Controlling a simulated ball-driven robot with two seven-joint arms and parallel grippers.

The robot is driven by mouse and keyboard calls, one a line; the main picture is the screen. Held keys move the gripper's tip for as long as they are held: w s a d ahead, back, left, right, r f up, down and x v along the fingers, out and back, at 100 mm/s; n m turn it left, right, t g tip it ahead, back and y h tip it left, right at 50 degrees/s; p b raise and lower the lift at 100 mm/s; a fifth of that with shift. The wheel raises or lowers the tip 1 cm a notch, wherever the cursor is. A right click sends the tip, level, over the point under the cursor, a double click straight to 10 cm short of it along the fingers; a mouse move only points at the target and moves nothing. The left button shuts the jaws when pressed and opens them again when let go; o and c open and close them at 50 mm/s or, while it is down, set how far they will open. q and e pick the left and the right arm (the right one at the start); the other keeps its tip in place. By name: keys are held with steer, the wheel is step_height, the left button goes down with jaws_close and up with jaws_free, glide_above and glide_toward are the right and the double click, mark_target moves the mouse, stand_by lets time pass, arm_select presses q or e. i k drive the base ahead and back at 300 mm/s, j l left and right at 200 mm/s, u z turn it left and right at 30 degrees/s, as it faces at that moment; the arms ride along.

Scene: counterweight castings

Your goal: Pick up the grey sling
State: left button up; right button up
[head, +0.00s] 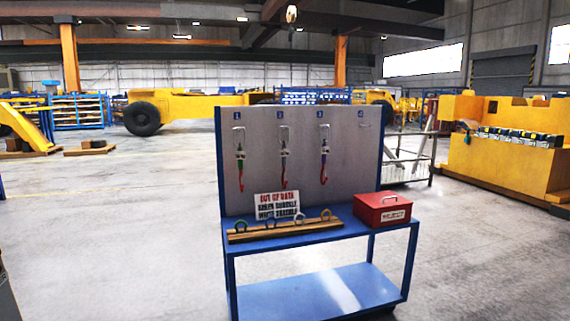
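Three slings hang from hooks on the grey upright panel (345,185) of a blue stand. The left one (240,165) has a green part under label 1, and the right one (324,160) has a blue or violet part under label 3. The middle sling (284,165), under label 2, looks grey or whitish with a red lower end; it is the likeliest grey sling, but it is too small to be sure. Neither of my grippers is in view.
The stand's blue shelf (352,227) holds a wooden rack (285,232) with several coloured shackles, a lettered sign (277,206) and a red box (382,210). A fourth hook (363,122) at right looks empty. Open floor surrounds the stand; a yellow machine (500,165) stands right.

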mark_target(284, 152)
steer(key=i+j+z, duration=0.15)
steer(key=i, duration=0.3)
steer(key=i+j+z, duration=0.15)
steer(key=i, duration=0.3)
steer(key=i+j+z, duration=0.15)
steer(key=i, duration=0.3)
